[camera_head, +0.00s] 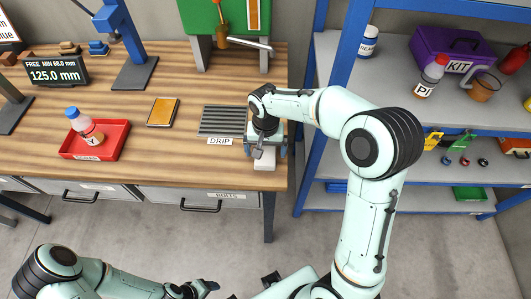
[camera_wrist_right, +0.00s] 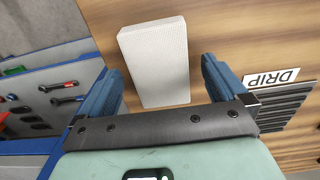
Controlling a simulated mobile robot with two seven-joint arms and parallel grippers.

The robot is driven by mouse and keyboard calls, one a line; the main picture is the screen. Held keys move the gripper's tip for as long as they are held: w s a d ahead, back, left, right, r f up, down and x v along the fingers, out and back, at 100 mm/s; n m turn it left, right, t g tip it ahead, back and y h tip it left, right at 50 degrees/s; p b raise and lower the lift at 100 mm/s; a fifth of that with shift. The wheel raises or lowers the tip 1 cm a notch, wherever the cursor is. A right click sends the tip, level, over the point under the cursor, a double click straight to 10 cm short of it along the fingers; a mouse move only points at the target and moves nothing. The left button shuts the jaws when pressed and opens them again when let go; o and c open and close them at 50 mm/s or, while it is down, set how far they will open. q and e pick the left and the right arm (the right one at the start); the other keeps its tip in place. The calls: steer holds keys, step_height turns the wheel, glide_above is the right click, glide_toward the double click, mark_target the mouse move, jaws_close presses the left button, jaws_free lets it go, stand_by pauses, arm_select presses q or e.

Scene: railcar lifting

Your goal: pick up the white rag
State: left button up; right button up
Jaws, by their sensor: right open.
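The white rag (camera_head: 265,166) is a flat pale block lying on the wooden workbench (camera_head: 190,172) near its front right corner. It shows whole in the right wrist view (camera_wrist_right: 155,60), set lengthwise between the blue fingers. My right gripper (camera_head: 266,150) is over the rag and hides part of it in the head view. In the right wrist view my right gripper (camera_wrist_right: 162,75) is open, with a finger to each side of the rag and a gap to both. My left gripper (camera_head: 203,288) is low at the bottom edge, away from the bench; its jaws are unclear.
A slotted drip grate (camera_head: 222,120) with a DRIP label (camera_head: 220,141) lies just left of the rag. A red tray (camera_head: 118,136) with a bottle and an orange notebook (camera_head: 162,112) are farther left. A blue-framed shelf (camera_head: 350,90) stands right of the bench.

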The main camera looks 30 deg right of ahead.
mark_target(265, 151)
steer(key=c, duration=1.1)
steer(key=shift+c, duration=0.2)
arm_select(q)
steer(key=w+r+p, duration=0.2)
steer(key=w+r, duration=0.1)
steer(key=shift+w+r+p, duration=0.15)
steer(key=shift+r+p, duration=0.1)
steer(key=shift+p, duration=0.05)
arm_select(e)
step_height(265, 151, up, 20)
steer(key=shift+o, duration=1)
steer(key=shift+c, duration=0.5)
